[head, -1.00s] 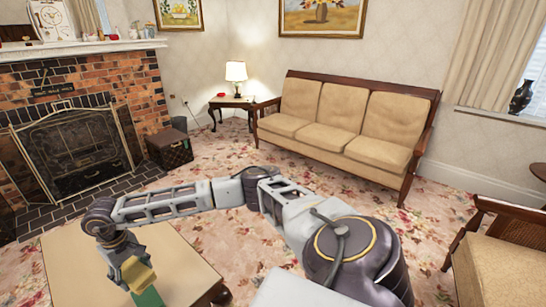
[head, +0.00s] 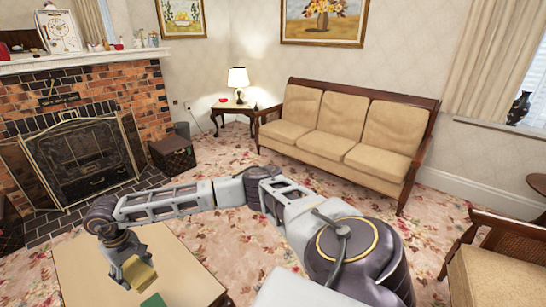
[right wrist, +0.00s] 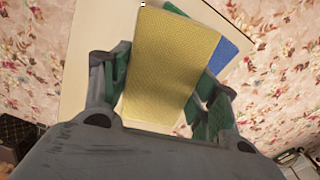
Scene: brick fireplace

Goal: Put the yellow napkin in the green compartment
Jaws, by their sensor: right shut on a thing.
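My right gripper (right wrist: 165,90) is shut on the yellow napkin (right wrist: 172,62), a flat yellow piece that stands out beyond the fingers. In the head view the right gripper (head: 128,268) and the napkin (head: 140,274) are over the table. A green patch (head: 153,300), likely the green compartment, shows just below the napkin at the bottom edge. In the right wrist view a strip of green (right wrist: 176,9) and a blue part (right wrist: 226,57) show behind the napkin, which hides the rest. I cannot tell the height between them. My left gripper is not in view.
The pale table (head: 185,265) stands on a flowered carpet (head: 245,235). A brick fireplace with a metal screen (head: 85,158) is at the left, with a dark box (head: 172,153) beside it. A sofa (head: 350,130) stands at the back and an armchair (head: 500,265) at the right.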

